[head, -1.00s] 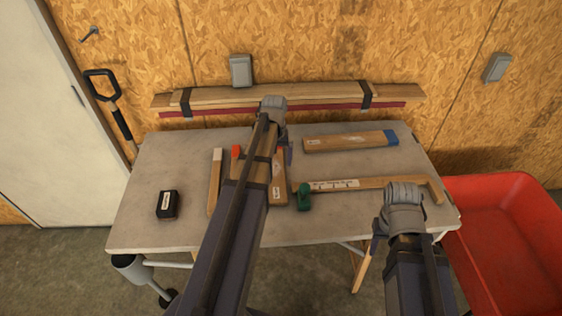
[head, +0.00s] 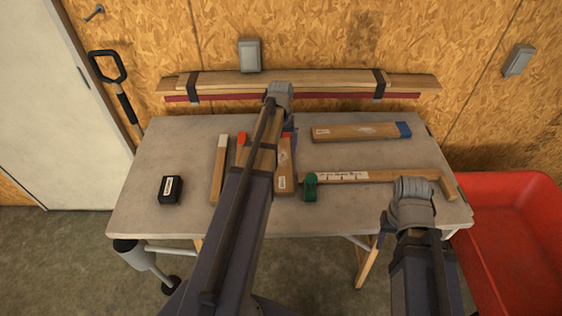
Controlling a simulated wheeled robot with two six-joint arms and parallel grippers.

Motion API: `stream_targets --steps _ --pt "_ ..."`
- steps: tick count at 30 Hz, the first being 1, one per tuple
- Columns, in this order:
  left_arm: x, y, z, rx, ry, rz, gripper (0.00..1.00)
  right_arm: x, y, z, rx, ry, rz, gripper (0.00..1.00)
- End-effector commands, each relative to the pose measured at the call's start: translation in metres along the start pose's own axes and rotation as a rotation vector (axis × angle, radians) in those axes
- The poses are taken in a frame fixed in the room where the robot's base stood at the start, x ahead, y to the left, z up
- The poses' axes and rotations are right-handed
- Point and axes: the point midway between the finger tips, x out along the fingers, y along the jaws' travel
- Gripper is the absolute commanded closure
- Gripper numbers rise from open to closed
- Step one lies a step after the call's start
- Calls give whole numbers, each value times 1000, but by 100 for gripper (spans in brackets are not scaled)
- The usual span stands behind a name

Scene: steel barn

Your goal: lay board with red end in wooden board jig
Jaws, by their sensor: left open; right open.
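A narrow board with a red end (head: 241,139) lies on the table, mostly hidden behind my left arm. My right gripper (head: 382,225) is open near the table's front right edge, mostly hidden.
A white-ended board (head: 219,172) and a black box (head: 170,189) are at the left. A blue-ended board (head: 360,132) lies behind the jig. Strapped boards (head: 300,83) run along the wall. A red bin (head: 515,230) stands right of the table (head: 150,150).

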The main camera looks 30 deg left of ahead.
Motion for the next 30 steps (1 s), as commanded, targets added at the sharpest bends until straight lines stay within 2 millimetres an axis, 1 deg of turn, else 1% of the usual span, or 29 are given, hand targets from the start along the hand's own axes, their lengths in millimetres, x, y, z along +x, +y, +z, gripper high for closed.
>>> stream_targets --steps 1,9,12,21,30 --pt "7 0 -1 0 0 0 0 7 -1 0 0 0 0 50" --pt "40 1 -3 0 0 0 0 40 -4 -2 0 0 0 50" --pt "49 1 -3 0 0 0 0 48 -5 -3 0 0 0 50" --pt "48 1 -3 0 0 0 0 48 -5 -3 0 0 0 50" --pt "48 1 -3 0 0 0 34 48 -5 -3 0 0 0 50"
